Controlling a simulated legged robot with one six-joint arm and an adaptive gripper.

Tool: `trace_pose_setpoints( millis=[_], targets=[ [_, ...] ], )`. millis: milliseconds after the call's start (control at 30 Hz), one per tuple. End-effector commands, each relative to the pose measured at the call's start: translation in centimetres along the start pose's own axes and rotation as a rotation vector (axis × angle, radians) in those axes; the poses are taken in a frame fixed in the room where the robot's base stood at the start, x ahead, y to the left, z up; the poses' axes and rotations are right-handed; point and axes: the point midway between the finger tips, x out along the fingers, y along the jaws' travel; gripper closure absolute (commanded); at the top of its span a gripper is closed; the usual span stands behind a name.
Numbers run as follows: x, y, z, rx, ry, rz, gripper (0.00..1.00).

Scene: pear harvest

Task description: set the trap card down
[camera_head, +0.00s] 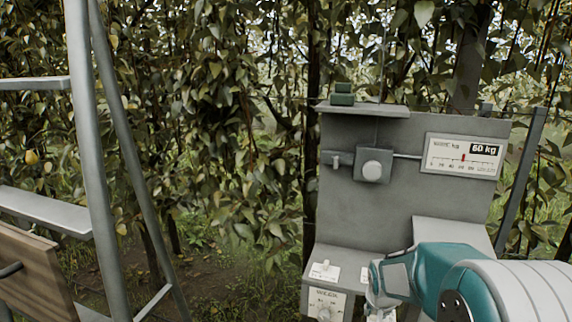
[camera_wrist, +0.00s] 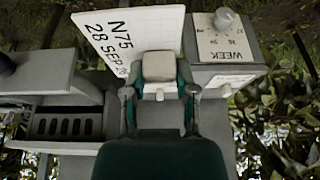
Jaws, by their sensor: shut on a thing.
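The trap card, white with a faint grid and printed "N75" and "28 SEP", shows in the wrist view (camera_wrist: 115,38). My gripper (camera_wrist: 159,72) is shut on the card at its near edge, and its fingers cover part of it. The card lies close to a grey panel with a "WEEK" dial (camera_wrist: 224,20); I cannot tell whether they touch. In the head view my gripper (camera_head: 376,292) is at the lower right, over the front of the grey station (camera_head: 375,220). The card is mostly hidden there.
A slotted grey tray (camera_wrist: 65,126) is left of my gripper in the wrist view. A metal ladder (camera_head: 92,150) stands left. Leafy trees fill the background.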

Motion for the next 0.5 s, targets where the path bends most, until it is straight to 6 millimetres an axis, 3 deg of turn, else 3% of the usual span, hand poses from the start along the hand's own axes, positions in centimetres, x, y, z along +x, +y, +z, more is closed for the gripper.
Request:
trace_pose_setpoints(
  millis=[500],
  targets=[
    [8.1,-4.6,4.3,-0.181,-0.007,-0.081,0.82]
  ],
)
